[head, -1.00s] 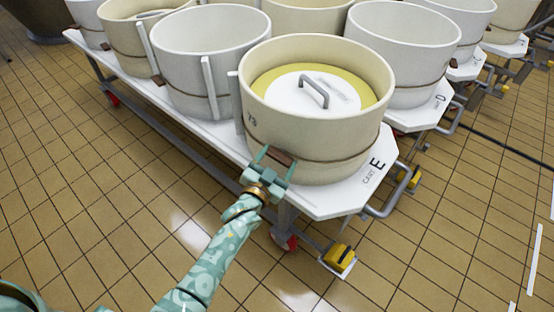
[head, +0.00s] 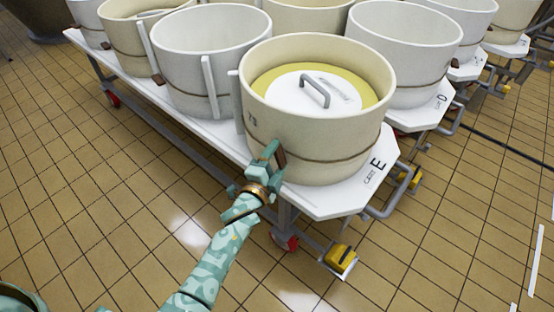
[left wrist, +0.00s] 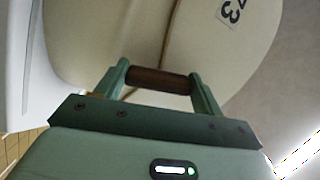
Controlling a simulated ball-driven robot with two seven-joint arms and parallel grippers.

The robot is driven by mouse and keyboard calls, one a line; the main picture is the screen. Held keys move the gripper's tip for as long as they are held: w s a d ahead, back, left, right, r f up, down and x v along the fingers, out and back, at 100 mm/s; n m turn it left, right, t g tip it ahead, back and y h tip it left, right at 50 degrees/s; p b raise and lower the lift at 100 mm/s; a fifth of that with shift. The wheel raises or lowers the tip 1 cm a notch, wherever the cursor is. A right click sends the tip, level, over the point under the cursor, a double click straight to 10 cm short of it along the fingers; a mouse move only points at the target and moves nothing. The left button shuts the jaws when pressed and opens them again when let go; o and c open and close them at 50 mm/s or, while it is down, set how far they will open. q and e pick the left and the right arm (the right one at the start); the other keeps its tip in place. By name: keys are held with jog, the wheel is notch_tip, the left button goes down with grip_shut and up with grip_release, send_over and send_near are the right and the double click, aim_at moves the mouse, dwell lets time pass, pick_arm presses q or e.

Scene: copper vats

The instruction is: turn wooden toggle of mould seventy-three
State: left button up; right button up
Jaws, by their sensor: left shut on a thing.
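Mould seventy-three (head: 320,135) is the cream round mould at the front end of the cart, with a cord around it and a number on its wall. The number also shows on the mould (left wrist: 110,50) in the left wrist view. Its brown wooden toggle (head: 281,157) stands nearly upright against the wall. My left gripper (head: 272,155) is at the toggle. In the left wrist view the toggle (left wrist: 158,80) lies between the two green fingers (left wrist: 158,82), which are shut on its ends. My right gripper is not in view.
The mould holds a yellow mass under a white lid (head: 315,93) with a grey handle. White cart E (head: 340,197) carries it beside other moulds, such as a white one (head: 210,60). A yellow caster pedal (head: 340,257) sits below. Tiled floor lies open in front.

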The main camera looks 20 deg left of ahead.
pick_arm(q)
jog(key=shift+m+b, duration=0.3)
jog(key=shift+m, duration=1.2)
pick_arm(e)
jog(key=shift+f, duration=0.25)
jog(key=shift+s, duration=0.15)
pick_arm(q)
jog(key=o, duration=1)
jog(key=shift+a, duration=0.1)
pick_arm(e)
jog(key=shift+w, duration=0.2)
